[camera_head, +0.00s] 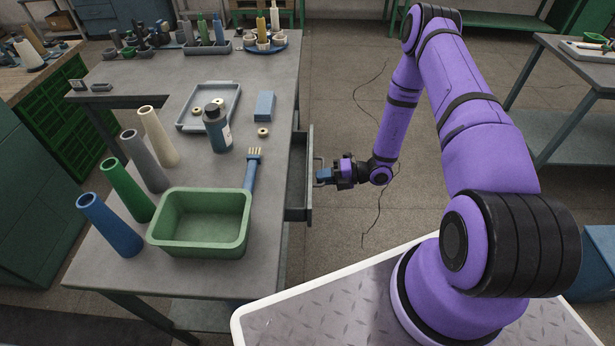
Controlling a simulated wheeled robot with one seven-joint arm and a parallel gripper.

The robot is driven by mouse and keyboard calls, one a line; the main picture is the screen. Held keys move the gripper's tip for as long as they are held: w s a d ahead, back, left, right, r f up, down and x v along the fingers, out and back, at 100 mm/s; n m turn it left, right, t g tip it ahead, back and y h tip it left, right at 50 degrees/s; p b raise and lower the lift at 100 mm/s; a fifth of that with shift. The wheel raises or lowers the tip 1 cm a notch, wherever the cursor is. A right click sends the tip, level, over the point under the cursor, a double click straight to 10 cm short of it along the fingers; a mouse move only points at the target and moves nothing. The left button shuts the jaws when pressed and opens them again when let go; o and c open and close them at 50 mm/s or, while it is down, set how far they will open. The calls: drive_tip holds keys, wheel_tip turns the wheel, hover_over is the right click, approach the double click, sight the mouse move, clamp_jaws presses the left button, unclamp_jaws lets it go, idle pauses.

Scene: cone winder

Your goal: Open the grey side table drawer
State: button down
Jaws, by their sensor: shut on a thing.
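The grey side table (262,200) stands left of centre. Its drawer (300,172) sticks out from the table's right side, partly open, with a dark interior showing and no contents that I can make out. The drawer's handle (317,165) is on its right face. My gripper (322,177) reaches in from the right and is shut at the drawer front, on the handle. The exact contact of the fingers is small and hard to see.
On the table are a green bin (200,250), a brush (252,170), a dark bottle (217,130), a grey tray (208,118), a blue block (264,106) and several cones (110,225). The floor (350,215) right of the drawer is clear except for a thin cable.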

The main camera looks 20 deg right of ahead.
drive_tip(key=f+v, duration=0.1)
drive_tip(key=v, duration=0.7)
drive_tip(key=f+v, duration=0.2)
drive_tip(key=v, duration=0.7)
drive_tip(key=shift+s+d+f, duration=0.2)
drive_tip(key=shift+d+f, duration=0.1)
drive_tip(key=shift+d, duration=0.25)
drive_tip(key=c, duration=1.2)
unclamp_jaws()
drive_tip(key=v, duration=1)
drive_tip(key=shift+d, duration=0.35)
drive_tip(key=shift+s, duration=0.1)
